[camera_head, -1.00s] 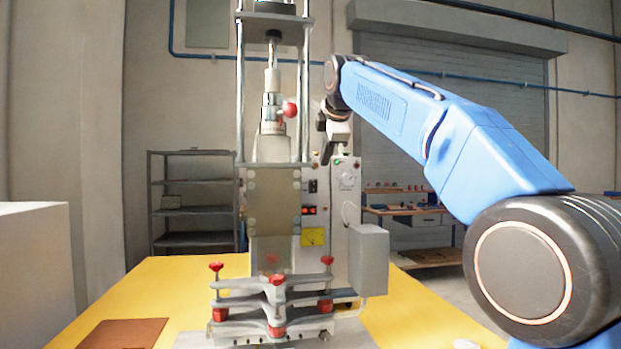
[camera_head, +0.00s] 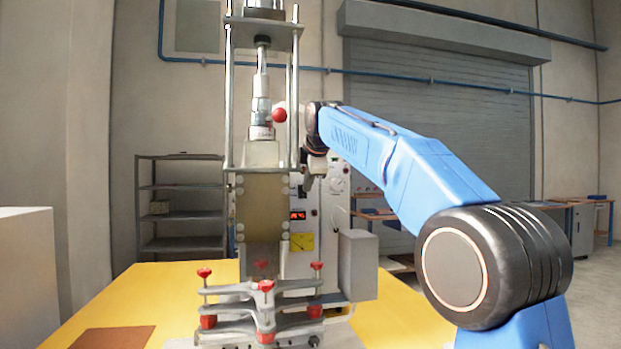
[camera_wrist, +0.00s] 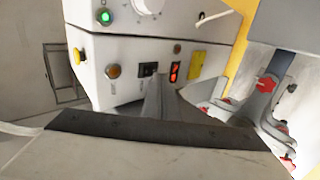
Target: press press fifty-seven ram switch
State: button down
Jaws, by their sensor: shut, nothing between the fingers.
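The press (camera_head: 262,205) stands upright on the yellow table, with a vertical ram column and a red ball knob. Its white control box (camera_wrist: 110,70) fills the upper part of the wrist view. The box carries a black switch (camera_wrist: 148,69), a lit red display (camera_wrist: 175,71), an orange button (camera_wrist: 113,71) and a green light (camera_wrist: 107,17). Labels are too small to read, so I cannot tell for sure which is the ram switch. My gripper (camera_wrist: 160,80) is shut and empty, its tips in front of the panel near the black switch. Contact cannot be told. In the head view my gripper (camera_head: 308,180) is beside the column.
Red-knobbed clamp plates (camera_head: 265,305) sit low at the press front. A grey box (camera_head: 358,265) juts out to the right of the press. A brown mat (camera_head: 112,338) lies on the yellow table (camera_head: 165,285). Dark shelving (camera_head: 180,215) stands behind.

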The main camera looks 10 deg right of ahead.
jog(key=w, duration=0.3)
jog(key=shift+r, duration=0.2)
dwell(0.3)
jog(key=shift+w+r, duration=0.2)
jog(key=shift+w, duration=0.3)
jog(key=shift+r, duration=0.9)
